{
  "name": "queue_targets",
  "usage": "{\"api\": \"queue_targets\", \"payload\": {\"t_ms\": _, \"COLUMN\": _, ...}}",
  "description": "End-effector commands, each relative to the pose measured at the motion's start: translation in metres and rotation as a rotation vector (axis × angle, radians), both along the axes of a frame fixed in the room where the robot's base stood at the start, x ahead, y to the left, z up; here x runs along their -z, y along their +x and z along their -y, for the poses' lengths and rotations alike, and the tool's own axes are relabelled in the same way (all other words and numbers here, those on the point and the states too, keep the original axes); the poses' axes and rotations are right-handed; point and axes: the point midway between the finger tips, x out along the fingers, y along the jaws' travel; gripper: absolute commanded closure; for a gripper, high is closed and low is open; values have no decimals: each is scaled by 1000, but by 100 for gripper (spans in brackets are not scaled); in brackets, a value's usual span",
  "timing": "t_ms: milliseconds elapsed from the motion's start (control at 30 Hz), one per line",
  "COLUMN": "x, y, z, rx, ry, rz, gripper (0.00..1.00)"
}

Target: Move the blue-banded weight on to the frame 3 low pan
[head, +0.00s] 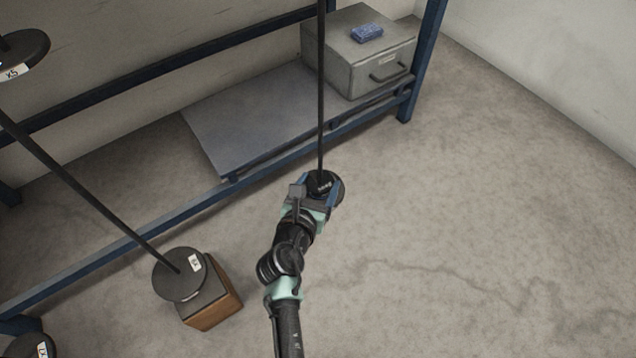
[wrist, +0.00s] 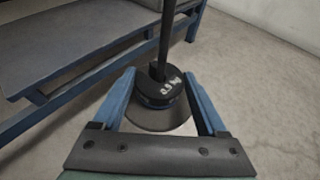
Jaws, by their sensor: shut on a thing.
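The blue-banded weight (wrist: 157,90) is a small black cylinder with white lettering and a blue band low on its side; it also shows in the head view (head: 322,184). My gripper (head: 320,193) is shut on it, with one blue finger on each side in the wrist view (wrist: 160,82). Directly below the weight is a round grey pan (wrist: 163,121), partly hidden; its dark edge shows in the head view (head: 340,187). A black upright rod (head: 320,95) runs down to this pan, close against the weight. I cannot tell whether the weight touches the pan. No frame number is readable.
Other pans are at upper left (head: 25,48) and the bottom-left corner (head: 30,346). A blue rack holds a grey shelf (head: 250,115) and a grey box (head: 350,60). Floor at right is clear.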

Motion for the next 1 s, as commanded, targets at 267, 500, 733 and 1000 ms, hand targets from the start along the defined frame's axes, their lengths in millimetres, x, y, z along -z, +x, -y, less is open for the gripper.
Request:
{"api": "queue_targets", "payload": {"t_ms": 267, "x": 0, "y": 1, "z": -1, "rx": -1, "ry": 0, "rz": 5, "gripper": 98}}
{"api": "queue_targets", "payload": {"t_ms": 500, "x": 1, "y": 1, "z": -1, "rx": -1, "ry": 0, "rz": 5, "gripper": 7}}
{"api": "queue_targets", "payload": {"t_ms": 733, "x": 4, "y": -1, "z": 0, "rx": 1, "ry": 0, "rz": -3, "gripper": 0}}
{"api": "queue_targets", "payload": {"t_ms": 1000, "x": 3, "y": 0, "z": 0, "rx": 0, "ry": 0, "rz": -1, "gripper": 0}}
